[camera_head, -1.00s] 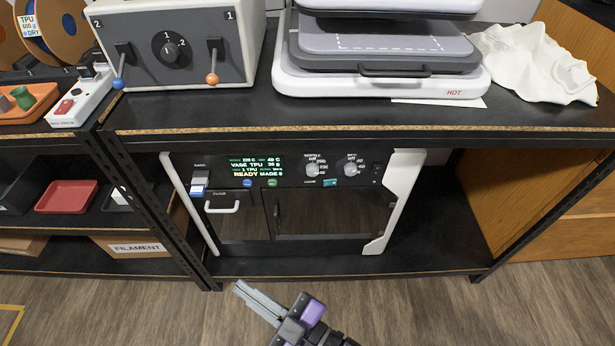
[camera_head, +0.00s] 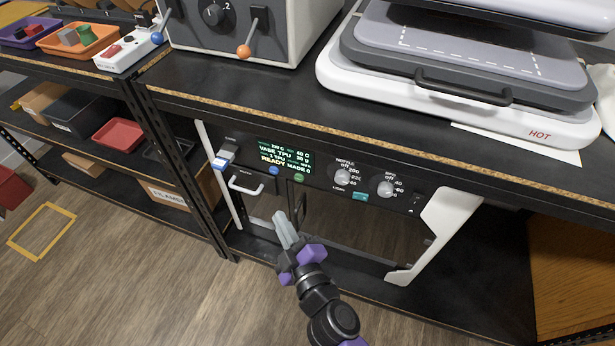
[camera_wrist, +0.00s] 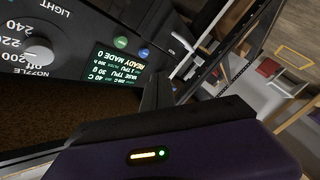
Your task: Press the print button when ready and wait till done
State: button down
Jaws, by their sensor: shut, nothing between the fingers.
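The printer (camera_head: 426,216) sits on the shelf under the bench top. Its display (camera_head: 283,156) shows green text with "VASE TPU", "READY" and "MADE 0"; it also shows in the wrist view (camera_wrist: 117,69). Below the display are a blue button (camera_head: 273,170) and a green button (camera_head: 299,178); their labels are too small to read. The wrist view shows the green button (camera_wrist: 120,42) and the blue button (camera_wrist: 143,52). My gripper (camera_head: 281,218) is shut and empty, in front of the printer and below the buttons in the picture, touching neither as far as I see.
Nozzle and bed knobs (camera_head: 342,176) and a teal light switch (camera_head: 360,197) are right of the buttons. A white handle (camera_head: 246,187) juts out at the left. The bench edge (camera_head: 380,150) overhangs the panel. A heat press marked HOT (camera_head: 450,105) stands above.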

aim_at(299, 178)
jog(key=w+d+p, duration=0.3)
jog(key=w, duration=0.5)
dwell(0.4)
jog(key=shift+w, duration=0.2)
dwell(1.8)
jog(key=shift+w+d+p, duration=0.1)
jog(key=shift+w+p, duration=0.2)
jog(key=shift+w+d, duration=0.1)
jog(key=shift+w, duration=0.25)
dwell(0.7)
dwell(0.4)
jog(key=shift+s+a, duration=0.25)
jog(key=shift+s, duration=0.5)
